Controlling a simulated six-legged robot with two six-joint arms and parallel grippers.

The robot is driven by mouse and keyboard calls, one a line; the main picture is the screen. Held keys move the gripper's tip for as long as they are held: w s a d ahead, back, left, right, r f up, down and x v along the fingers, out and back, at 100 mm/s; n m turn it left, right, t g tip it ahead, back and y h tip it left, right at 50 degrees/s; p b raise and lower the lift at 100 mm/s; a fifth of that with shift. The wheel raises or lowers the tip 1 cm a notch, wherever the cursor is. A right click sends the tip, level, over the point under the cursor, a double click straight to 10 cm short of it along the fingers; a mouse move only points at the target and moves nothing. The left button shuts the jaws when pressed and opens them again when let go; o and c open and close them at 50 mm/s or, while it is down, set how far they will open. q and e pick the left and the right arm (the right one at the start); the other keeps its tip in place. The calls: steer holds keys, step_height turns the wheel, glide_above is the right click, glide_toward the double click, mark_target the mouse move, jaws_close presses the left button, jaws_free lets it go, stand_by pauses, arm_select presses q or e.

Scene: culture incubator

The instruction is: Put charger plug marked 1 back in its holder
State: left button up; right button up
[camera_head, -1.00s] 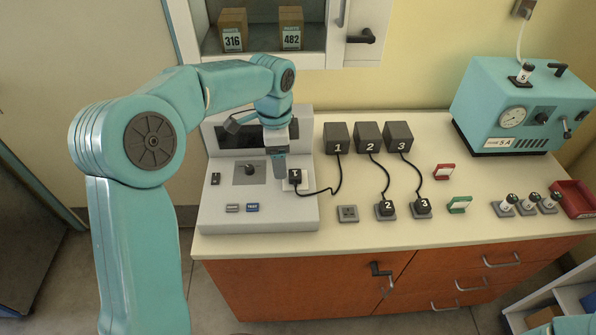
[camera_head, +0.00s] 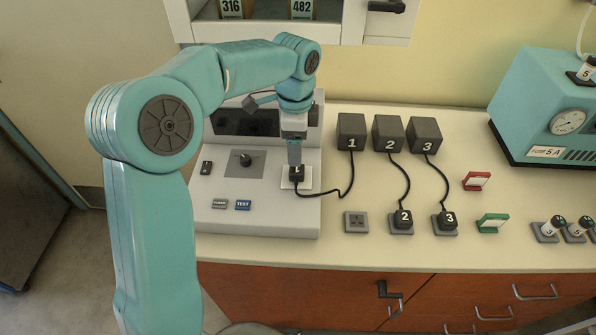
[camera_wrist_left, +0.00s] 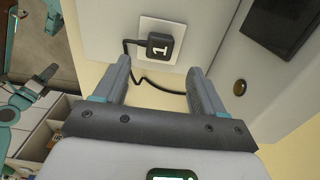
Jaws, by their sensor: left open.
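The charger plug marked 1 (camera_head: 297,173) sits in a white socket plate (camera_head: 287,183) on the grey console; its black cord runs to the black box marked 1 (camera_head: 351,132). In the left wrist view the plug (camera_wrist_left: 160,47) lies ahead of my left gripper (camera_wrist_left: 160,75), between the lines of its open fingers and not gripped. In the head view my left gripper (camera_head: 295,156) points down over the plug. A grey holder (camera_head: 356,222) on the counter is empty, left of the plugs marked 2 (camera_head: 403,219) and 3 (camera_head: 446,220), which sit in similar holders. My right gripper is not in view.
The console has a joystick (camera_head: 245,160) and small buttons (camera_head: 243,205). Boxes marked 2 (camera_head: 389,133) and 3 (camera_head: 425,135) stand at the back. Red (camera_head: 477,181) and green (camera_head: 492,223) framed pieces and a teal machine (camera_head: 545,110) are to the right.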

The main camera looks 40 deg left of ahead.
mark_target(297, 169)
arm_select(q)
steer(key=shift+w+d+f+b, duration=0.1)
steer(key=shift+d+f+b, duration=0.1)
steer(key=shift+f+b, duration=0.3)
step_height(297, 169, down, 6)
steer(key=b, duration=0.5)
steer(key=shift+f, duration=0.15)
steer(key=shift+a+f+b, duration=0.15)
steer(key=shift+f+b, duration=0.2)
steer(key=shift+f, duration=0.2)
steer(key=shift+p, duration=0.4)
